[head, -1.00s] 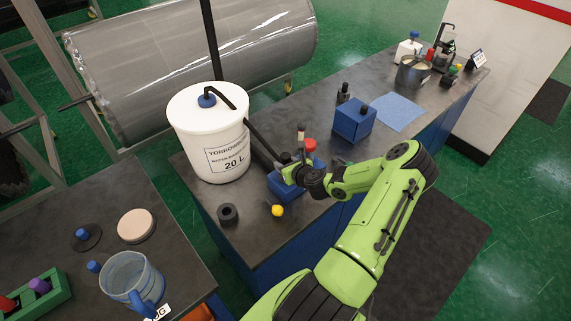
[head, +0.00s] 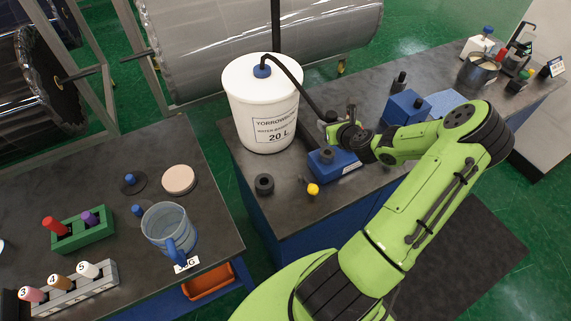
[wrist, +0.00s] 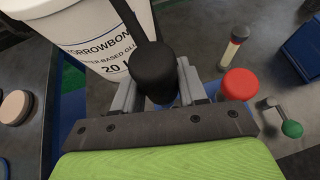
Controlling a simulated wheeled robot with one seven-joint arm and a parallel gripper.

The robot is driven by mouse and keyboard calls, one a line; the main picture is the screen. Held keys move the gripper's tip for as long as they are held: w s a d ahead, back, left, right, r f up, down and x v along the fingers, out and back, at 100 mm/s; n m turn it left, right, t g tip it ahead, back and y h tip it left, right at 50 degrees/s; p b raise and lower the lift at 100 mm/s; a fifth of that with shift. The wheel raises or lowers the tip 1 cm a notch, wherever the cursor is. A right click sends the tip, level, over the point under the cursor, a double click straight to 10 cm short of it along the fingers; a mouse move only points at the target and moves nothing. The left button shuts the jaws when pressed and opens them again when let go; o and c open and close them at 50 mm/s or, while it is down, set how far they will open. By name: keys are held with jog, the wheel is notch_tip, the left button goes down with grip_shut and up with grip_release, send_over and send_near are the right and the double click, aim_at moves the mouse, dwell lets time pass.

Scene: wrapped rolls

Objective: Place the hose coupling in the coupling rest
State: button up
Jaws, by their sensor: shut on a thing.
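The hose coupling (wrist: 155,72) is a black cylinder between my gripper's jaws in the wrist view. A black hose (head: 318,100) runs from it to the blue cap on the white bucket. My gripper (head: 343,128) is shut on the coupling in the head view, above and just behind a blue block (head: 345,166) with a black round port on top. The coupling appears clear of the block. A thick black ring (head: 264,184) with a central hole, which looks like the coupling rest, stands empty on the bench left of the block.
The white bucket (head: 262,115) stands behind the ring. A small yellow knob (head: 313,190) is between ring and block. Another blue block (head: 404,108) stands further right. A red knob (wrist: 240,84) is right of my jaws. A jug (head: 168,230) stands on the left bench.

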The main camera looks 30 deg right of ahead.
jog(key=w+a+f+n+y+b, duration=0.2)
jog(key=w+a+f+b, duration=0.1)
jog(key=a+b, duration=0.25)
jog(key=w+a+f+n+y+b, duration=0.2)
jog(key=a+f+n+y+b, duration=0.15)
jog(key=a, duration=0.25)
jog(key=n+g+y+b, duration=0.1)
jog(key=n+y+b, duration=0.25)
jog(key=b, duration=0.25)
send_over(263, 175)
jog(key=s, duration=0.2)
jog(key=f+b, duration=0.1)
jog(key=f, duration=0.2)
jog(key=f+b, duration=0.1)
jog(key=f, duration=0.3)
jog(key=a+f+b, duration=0.1)
jog(key=f, duration=0.2)
jog(key=shift+s+f, duration=0.2)
jog(key=shift+s, duration=0.05)
jog(key=shift+r, duration=0.1)
jog(key=o, duration=1.1)
jog(key=shift+o, duration=0.2)
